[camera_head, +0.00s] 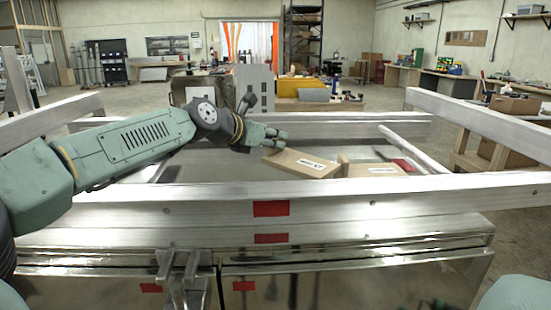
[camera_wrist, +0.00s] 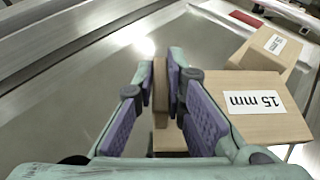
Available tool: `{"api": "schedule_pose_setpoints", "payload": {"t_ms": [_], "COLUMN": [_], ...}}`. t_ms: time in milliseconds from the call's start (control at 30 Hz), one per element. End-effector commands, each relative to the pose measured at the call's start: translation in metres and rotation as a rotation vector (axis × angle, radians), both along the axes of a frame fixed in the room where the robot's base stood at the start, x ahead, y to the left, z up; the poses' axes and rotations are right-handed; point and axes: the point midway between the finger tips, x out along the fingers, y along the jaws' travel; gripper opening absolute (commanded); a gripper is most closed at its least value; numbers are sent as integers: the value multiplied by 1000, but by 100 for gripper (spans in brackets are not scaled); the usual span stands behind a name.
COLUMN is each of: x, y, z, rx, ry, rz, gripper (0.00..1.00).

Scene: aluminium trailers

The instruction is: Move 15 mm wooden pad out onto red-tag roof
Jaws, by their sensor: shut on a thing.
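My gripper (camera_head: 272,140) is shut on an upright wooden tab (camera_wrist: 160,88), which appears to be part of the 15 mm wooden pad (camera_wrist: 225,105). The pad's "15 mm" label reads upside down in the wrist view. In the head view the pad (camera_head: 300,165) is tilted just right of my fingers, above the grey metal surface inside the rails. Red tags (camera_head: 270,208) mark the near rail and the metal below it. I cannot tell which surface is the red-tag roof.
A second labelled wooden block (camera_head: 375,170) with an upright tab lies right of the pad; it also shows in the wrist view (camera_wrist: 262,48). A red piece (camera_head: 402,165) is beyond it. Aluminium rails (camera_head: 390,193) enclose the area. The grey surface (camera_wrist: 85,95) left of my fingers is clear.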

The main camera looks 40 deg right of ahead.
Motion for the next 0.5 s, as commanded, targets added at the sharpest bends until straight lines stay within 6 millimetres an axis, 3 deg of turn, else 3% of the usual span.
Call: {"api": "schedule_pose_setpoints", "payload": {"t_ms": [333,500], "x": [0,0], "y": [0,0], "z": [-41,-50], "rx": [0,-3], "ry": [1,-2], "rz": [-1,1], "gripper": [0,0]}}
